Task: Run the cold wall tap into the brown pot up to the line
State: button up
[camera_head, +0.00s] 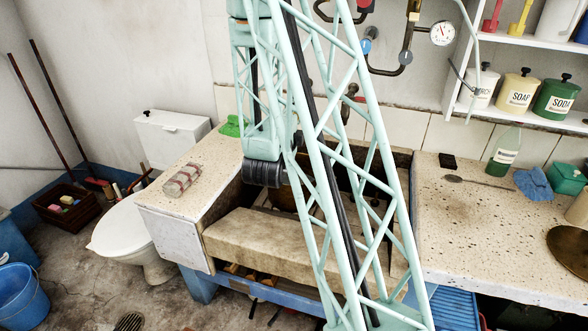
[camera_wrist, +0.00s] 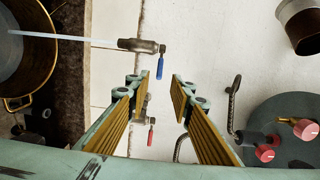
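In the wrist view, the wall tap with the blue lever (camera_wrist: 160,67) has a pale stream of water (camera_wrist: 62,38) running from its spout into a pot. The brown pot (camera_wrist: 50,72), with a brass-coloured rim and side handle, is cut off by the left edge. A grey surface shows inside it; I cannot make out the line. My gripper (camera_wrist: 158,90) is open and empty, its fingertips just short of the blue lever. A second tap with a red lever (camera_wrist: 151,134) is beside it.
A grey round unit with red knobs (camera_wrist: 268,152) and a curved metal pipe (camera_wrist: 234,103) are right of my gripper in the wrist view. A soap-like block (camera_head: 182,180) lies on the left counter.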

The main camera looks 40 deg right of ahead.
dwell(0.3)
jog(key=shift+d+n+t+y+p, duration=1.75)
jog(key=shift+d+n+t+y, duration=1.35)
jog(key=shift+d, duration=0.8)
jog(key=s+n+t+y+p, duration=0.1)
jog(key=s+n+y, duration=0.1)
jog(key=s+y, duration=0.3)
jog(key=shift+s+a+n+p, duration=0.3)
jog(key=shift+s+n+p, duration=0.1)
jog(key=shift+s, duration=0.55)
jog(key=shift+w, duration=0.15)
jog(key=shift+r+b+x, duration=0.1)
jog(key=shift+b+x, duration=0.4)
jog(key=shift+x, duration=2.9)
jog(key=shift+r+b+x, duration=0.15)
jog(key=shift+b+x, duration=0.3)
jog(key=shift+x, duration=2.95)
jog(key=shift+a, duration=0.1)
jog(key=shift+c, duration=0.5)
grip_shut()
